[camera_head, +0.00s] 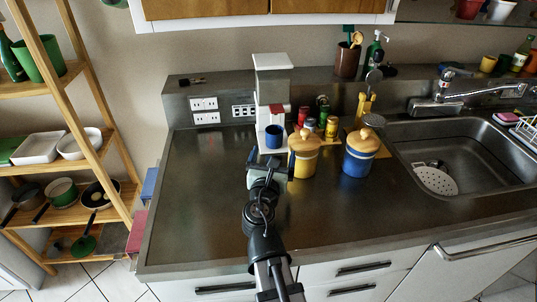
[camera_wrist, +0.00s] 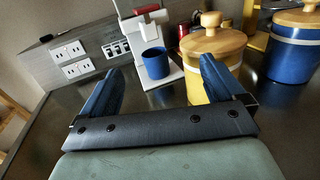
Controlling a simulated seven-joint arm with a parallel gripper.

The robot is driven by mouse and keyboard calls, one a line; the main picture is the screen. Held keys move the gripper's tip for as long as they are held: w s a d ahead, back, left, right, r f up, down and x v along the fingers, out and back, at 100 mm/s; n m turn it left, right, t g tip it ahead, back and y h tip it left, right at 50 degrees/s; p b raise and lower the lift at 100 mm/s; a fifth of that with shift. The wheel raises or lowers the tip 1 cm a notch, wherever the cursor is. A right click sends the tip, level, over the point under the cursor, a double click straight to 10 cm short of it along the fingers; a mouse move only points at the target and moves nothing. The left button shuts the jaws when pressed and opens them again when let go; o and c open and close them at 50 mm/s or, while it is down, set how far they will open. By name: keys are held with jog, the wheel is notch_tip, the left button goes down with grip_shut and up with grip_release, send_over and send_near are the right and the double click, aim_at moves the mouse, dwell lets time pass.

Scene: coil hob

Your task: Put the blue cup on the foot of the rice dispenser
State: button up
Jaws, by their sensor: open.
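The blue cup (camera_head: 274,136) stands upright at the front of the white rice dispenser (camera_head: 273,75). In the wrist view the blue cup (camera_wrist: 156,63) appears to rest on the dispenser's white foot (camera_wrist: 165,84), below its red part. My gripper (camera_wrist: 155,82) is open, with its two blue fingers wide apart, and nothing is between them. The cup shows beyond the fingertips, in line with the gap. In the head view my gripper (camera_head: 268,164) is just in front of the dispenser, apart from the cup. The underside of the cup is hidden.
A yellow canister (camera_head: 303,160) with a wooden lid stands close to the right of my gripper, and a blue canister (camera_head: 358,160) stands farther right. Small jars (camera_head: 331,127) are behind them. The sink (camera_head: 465,150) is at the right. The counter to the left (camera_head: 205,190) is clear.

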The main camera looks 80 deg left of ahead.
jog(key=w+d+r, duration=0.1)
jog(key=d+r, duration=0.3)
jog(key=f, duration=0.9)
jog(key=shift+w+a+f, duration=0.2)
jog(key=shift+a+f, duration=0.1)
jog(key=shift+f, duration=0.05)
jog(key=v, duration=0.5)
jog(key=shift+s+d, duration=0.1)
jog(key=shift+d, duration=0.15)
jog(key=r, duration=0.1)
jog(key=r+m+t, duration=0.1)
jog(key=shift+w+a+r+m+t, duration=0.15)
jog(key=shift+w+r+m+t, duration=0.15)
jog(key=shift+w, duration=0.1)
jog(key=w+r+m+t+h, duration=0.1)
jog(key=w+m+t, duration=0.4)
jog(key=w, duration=0.8)
jog(key=shift+w+r+m+h, duration=0.2)
jog(key=shift+r+m+h, duration=0.2)
jog(key=shift+m+h, duration=0.4)
jog(key=shift+w+a, duration=0.15)
